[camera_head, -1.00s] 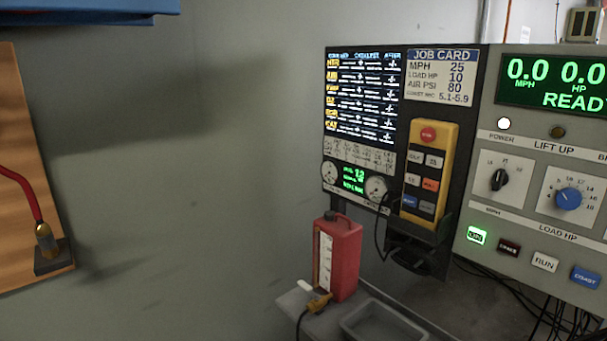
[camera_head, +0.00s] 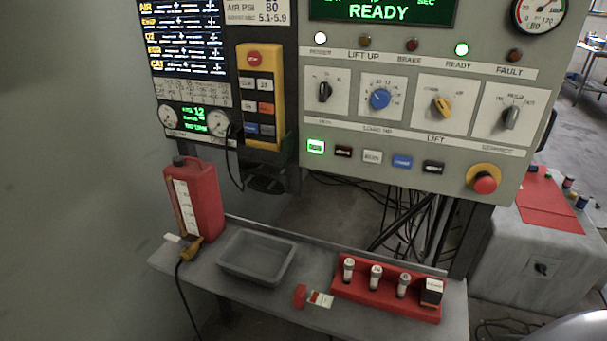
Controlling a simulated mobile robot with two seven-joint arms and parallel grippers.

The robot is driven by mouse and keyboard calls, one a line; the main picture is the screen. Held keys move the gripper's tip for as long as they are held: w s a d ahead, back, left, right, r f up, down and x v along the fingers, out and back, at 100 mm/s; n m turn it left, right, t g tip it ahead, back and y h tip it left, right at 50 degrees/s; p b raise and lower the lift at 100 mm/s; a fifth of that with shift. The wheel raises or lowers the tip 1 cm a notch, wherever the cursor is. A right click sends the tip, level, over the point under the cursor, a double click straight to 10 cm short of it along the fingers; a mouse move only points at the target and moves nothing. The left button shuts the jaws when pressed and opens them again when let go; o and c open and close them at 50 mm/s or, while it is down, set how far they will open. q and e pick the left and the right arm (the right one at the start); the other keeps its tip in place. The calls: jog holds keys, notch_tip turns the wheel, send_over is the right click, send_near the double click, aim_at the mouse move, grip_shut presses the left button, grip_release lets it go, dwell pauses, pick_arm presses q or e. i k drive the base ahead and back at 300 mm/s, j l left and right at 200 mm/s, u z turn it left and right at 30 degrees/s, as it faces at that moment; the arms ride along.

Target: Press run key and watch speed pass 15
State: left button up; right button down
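The control panel (camera_head: 440,140) fills the upper right of the head view. Its green display (camera_head: 380,10) reads READY; the speed digits are cut off at the top edge. The white run key (camera_head: 372,157) sits in the lower key row, between a dark red key (camera_head: 343,152) and the blue coast key (camera_head: 402,162). A green key (camera_head: 315,146) at the row's left end is lit. The white power lamp (camera_head: 320,38) and green ready lamp (camera_head: 461,49) are lit.
A grey shelf (camera_head: 213,285) below the panel holds a red jug (camera_head: 205,200), a grey tray (camera_head: 232,267) and a red rack (camera_head: 385,306) of small vials. A yellow pendant (camera_head: 244,95) hangs left of the panel. A red stop button (camera_head: 485,184) is at the panel's lower right.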

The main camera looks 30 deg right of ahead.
aim_at(371, 157)
jog(key=z, duration=1.3)
